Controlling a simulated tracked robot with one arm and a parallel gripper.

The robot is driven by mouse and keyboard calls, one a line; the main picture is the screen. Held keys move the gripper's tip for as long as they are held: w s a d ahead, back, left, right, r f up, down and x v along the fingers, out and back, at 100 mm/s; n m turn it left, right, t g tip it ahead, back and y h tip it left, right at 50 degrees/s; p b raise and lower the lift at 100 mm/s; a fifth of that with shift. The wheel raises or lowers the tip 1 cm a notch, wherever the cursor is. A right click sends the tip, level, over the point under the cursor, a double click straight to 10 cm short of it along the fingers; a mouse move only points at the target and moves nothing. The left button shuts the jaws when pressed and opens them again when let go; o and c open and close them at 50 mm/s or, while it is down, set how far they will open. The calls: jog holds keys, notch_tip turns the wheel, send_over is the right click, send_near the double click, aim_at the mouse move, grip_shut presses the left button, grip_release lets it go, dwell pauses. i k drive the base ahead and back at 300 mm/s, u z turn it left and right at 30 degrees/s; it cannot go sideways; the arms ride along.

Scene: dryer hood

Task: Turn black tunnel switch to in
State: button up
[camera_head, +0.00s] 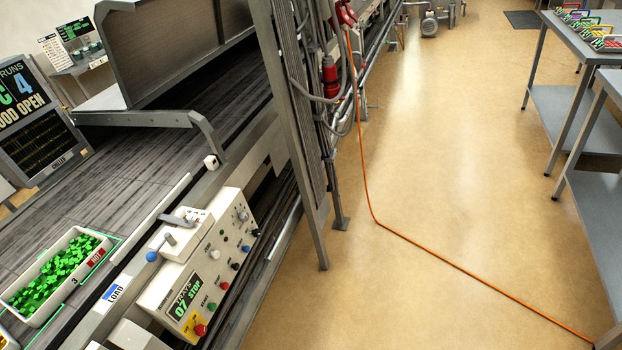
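A cream control box (175,290) is mounted on the near side of the conveyor, at the lower left of the view. Its sloped face carries small coloured knobs and buttons, among them a black knob (235,266), a blue one (246,248) and a red one (224,285). Several dark knobs sit there, and their labels are too small to read, so I cannot tell which is the tunnel switch or which way it points. A display on the box reads "07 STOP". My gripper is not in view.
A conveyor (85,190) carries a white tray (22,310) of green pieces. A grey metal post (290,130) stands right of the box. An orange cable (440,257) crosses the open floor (420,160). Grey tables (585,40) stand at the right.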

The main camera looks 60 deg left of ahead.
aim_at(257, 232)
jog(key=u, duration=0.1)
jog(key=i, duration=1.35)
jog(key=u, duration=1.1)
jog(key=i, duration=0.7)
jog(key=u, duration=0.4)
jog(key=k, duration=0.85)
jog(key=u, duration=0.2)
jog(key=i, duration=0.85)
jog(key=z, duration=0.1)
